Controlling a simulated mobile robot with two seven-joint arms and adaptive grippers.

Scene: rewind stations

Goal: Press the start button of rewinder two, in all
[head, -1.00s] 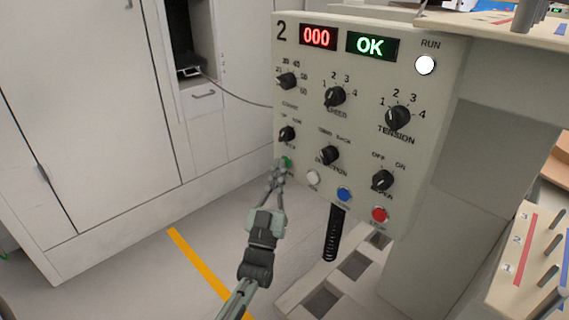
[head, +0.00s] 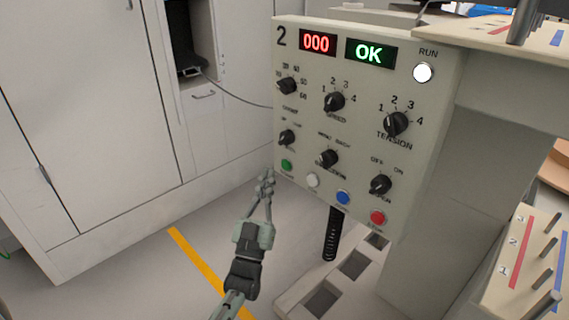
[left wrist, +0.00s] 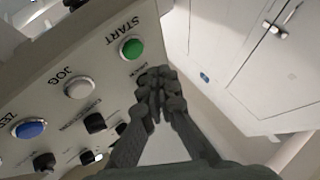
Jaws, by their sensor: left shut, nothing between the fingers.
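The control panel of rewinder two (head: 300,110) carries the number 2, a red display (head: 318,41) reading 000 and a green display (head: 369,52) reading OK. The RUN lamp (head: 422,72) is lit white. The green start button (head: 287,165) is at the panel's lower left; in the left wrist view the button (left wrist: 131,48) is labelled START. My left gripper (head: 265,184) is shut and empty, just left of and below the start button in the head view. In the left wrist view its fingertips (left wrist: 155,80) are beside the button, apart from it. My right gripper is not in view.
A white button (head: 312,180), a blue button (head: 343,197) and a red button (head: 377,217) run rightward from the start button. Several black knobs sit above them. A black coiled cable (head: 333,235) hangs below the panel. White cabinets (head: 90,120) stand at left.

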